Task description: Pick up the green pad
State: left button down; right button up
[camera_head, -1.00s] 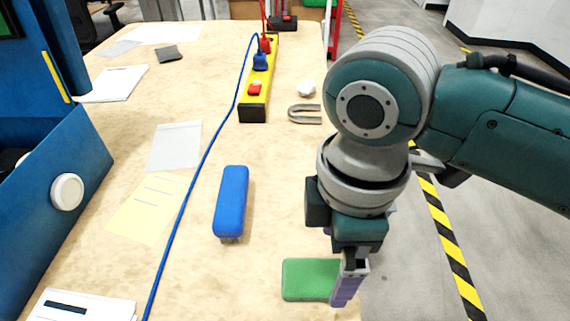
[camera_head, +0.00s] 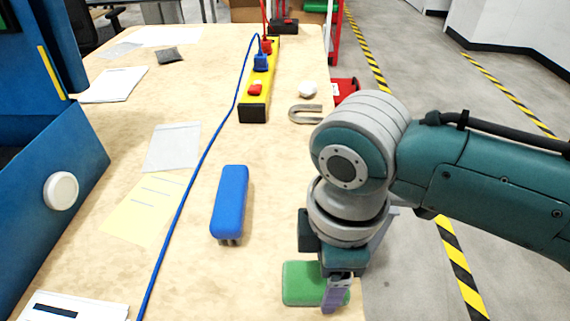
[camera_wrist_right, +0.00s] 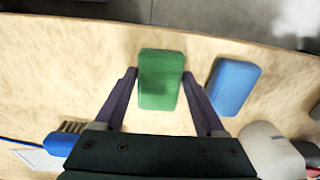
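The green pad (camera_head: 302,283) lies flat near the table's right edge, at the bottom of the head view. My right gripper (camera_head: 338,294) is over its right part and hides some of it. In the right wrist view the green pad (camera_wrist_right: 160,80) sits between the two purple fingers of my right gripper (camera_wrist_right: 160,78). The fingers are spread, one at each side, with a narrow gap at the left finger; I cannot tell whether the right one touches. My left gripper is not in view.
A blue pad (camera_wrist_right: 233,86) lies close beside the green pad in the right wrist view. A blue brush (camera_head: 230,203) lies left of my gripper. A blue cable (camera_head: 190,190), a yellow power strip (camera_head: 258,88) and a grey horseshoe-shaped piece (camera_head: 304,114) are farther off.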

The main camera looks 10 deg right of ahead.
jog(key=c, duration=0.8)
jog(key=shift+r+p, duration=0.3)
jog(key=shift+r, duration=0.3)
notch_tip(320, 180, up, 19)
jog(key=p, duration=0.5)
jog(key=shift+f, duration=0.1)
